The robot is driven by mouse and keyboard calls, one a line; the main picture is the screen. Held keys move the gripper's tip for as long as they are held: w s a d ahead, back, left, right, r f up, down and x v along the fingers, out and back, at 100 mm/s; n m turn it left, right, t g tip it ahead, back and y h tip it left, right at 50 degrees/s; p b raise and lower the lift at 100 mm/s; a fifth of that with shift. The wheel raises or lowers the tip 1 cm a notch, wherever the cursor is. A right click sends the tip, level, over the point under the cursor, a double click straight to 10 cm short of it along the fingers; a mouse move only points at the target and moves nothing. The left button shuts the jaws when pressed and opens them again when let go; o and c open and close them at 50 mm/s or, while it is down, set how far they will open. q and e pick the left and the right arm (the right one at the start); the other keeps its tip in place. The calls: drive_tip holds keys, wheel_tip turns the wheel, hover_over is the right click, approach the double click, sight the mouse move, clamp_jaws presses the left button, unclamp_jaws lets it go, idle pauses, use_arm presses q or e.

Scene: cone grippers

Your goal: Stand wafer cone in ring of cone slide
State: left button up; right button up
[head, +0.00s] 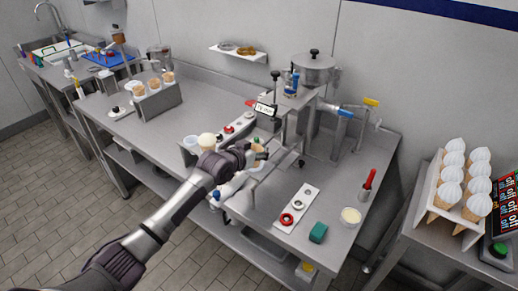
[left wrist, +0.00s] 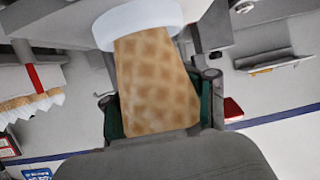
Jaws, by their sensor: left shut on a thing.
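My left gripper (head: 258,149) is at the middle of the steel counter, in front of the dispensing machine. Its green-padded fingers (left wrist: 160,112) are shut on a tan wafer cone (left wrist: 158,82), which fills the middle of the left wrist view. A white round collar (left wrist: 140,22) lies at the cone's far end there. I cannot tell whether the cone sits inside it or only overlaps it, nor be sure that it is the ring of the cone slide. In the head view my arm and gripper hide most of the cone and the slide. My right gripper does not show.
The steel machine (head: 312,75) stands behind my gripper. A white plate with coloured rings (head: 297,207), a green block (head: 318,233) and a cream-filled tub (head: 350,217) are to the right. A metal holder with cones (head: 158,101) stands back left. Topped cones (head: 450,191) fill a right-hand rack.

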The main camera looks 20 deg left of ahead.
use_arm(q)
drive_tip(key=shift+f, duration=0.35)
drive_tip(key=o, duration=0.3)
drive_tip(key=shift+f, duration=0.1)
drive_tip(key=o, duration=0.7)
wheel_tip(320, 180, up, 10)
drive_tip(key=shift+r, duration=0.1)
